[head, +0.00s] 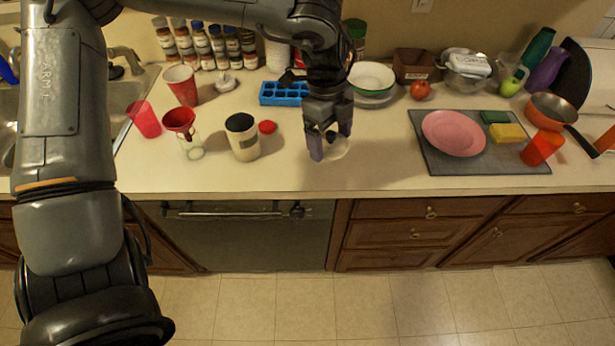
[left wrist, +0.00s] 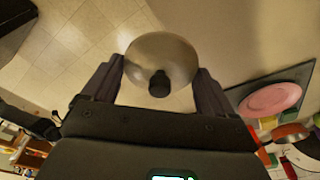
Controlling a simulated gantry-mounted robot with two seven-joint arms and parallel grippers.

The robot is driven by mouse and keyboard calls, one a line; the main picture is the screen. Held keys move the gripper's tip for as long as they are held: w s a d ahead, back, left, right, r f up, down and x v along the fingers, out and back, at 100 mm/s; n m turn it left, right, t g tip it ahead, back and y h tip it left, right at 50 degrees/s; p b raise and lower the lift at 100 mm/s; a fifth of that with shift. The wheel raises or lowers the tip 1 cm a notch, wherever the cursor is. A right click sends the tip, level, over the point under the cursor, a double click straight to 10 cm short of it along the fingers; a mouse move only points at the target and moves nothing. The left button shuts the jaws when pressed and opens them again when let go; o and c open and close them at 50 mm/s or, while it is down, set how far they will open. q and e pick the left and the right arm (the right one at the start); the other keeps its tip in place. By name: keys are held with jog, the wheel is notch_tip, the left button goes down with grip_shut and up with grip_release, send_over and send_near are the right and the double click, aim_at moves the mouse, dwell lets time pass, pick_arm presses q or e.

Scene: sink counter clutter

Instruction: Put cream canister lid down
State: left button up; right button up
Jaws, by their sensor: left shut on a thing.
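My left gripper (head: 331,147) is above the front middle of the counter, fingers pointing down. It is shut on a round, pale, glassy lid (head: 338,152), partly hidden by the fingers in the head view. In the left wrist view the lid (left wrist: 160,52) sits between the two fingertips (left wrist: 161,75), its black knob (left wrist: 159,84) facing my gripper. I cannot tell whether the lid touches the counter. The cream canister (head: 243,145), with a dark top, stands upright to the left of my gripper. My right gripper is not in view.
A jar with a red funnel (head: 180,122) stands further left. A blue tray (head: 284,93) is behind. A grey mat (head: 437,166) with a pink plate (head: 454,131) lies right. The counter between gripper and mat is clear.

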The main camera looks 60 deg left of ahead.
aim_at(327, 145)
pick_arm(q)
jog(key=f, duration=0.3)
jog(key=f+b, duration=0.1)
jog(key=shift+s+d+f, duration=0.15)
jog(key=shift+s+d, duration=0.1)
jog(key=shift+s, duration=0.1)
jog(key=s+a+f, duration=0.1)
jog(key=a+f, duration=0.1)
jog(key=a, duration=0.1)
jog(key=s+a+f, duration=0.1)
jog(key=a+f, duration=0.1)
jog(key=a, duration=0.2)
jog(key=s+a+f, duration=0.1)
jog(key=a+f, duration=0.1)
jog(key=a, duration=0.1)
jog(key=shift+s+a+f+p, duration=0.15)
jog(key=shift+a+f+p, duration=0.1)
jog(key=shift+f+p, duration=0.05)
jog(key=shift+f, duration=2.05)
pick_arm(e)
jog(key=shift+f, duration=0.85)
pick_arm(q)
jog(key=shift+f+b, duration=0.15)
jog(key=shift+b, duration=0.2)
jog(key=o, duration=0.8)
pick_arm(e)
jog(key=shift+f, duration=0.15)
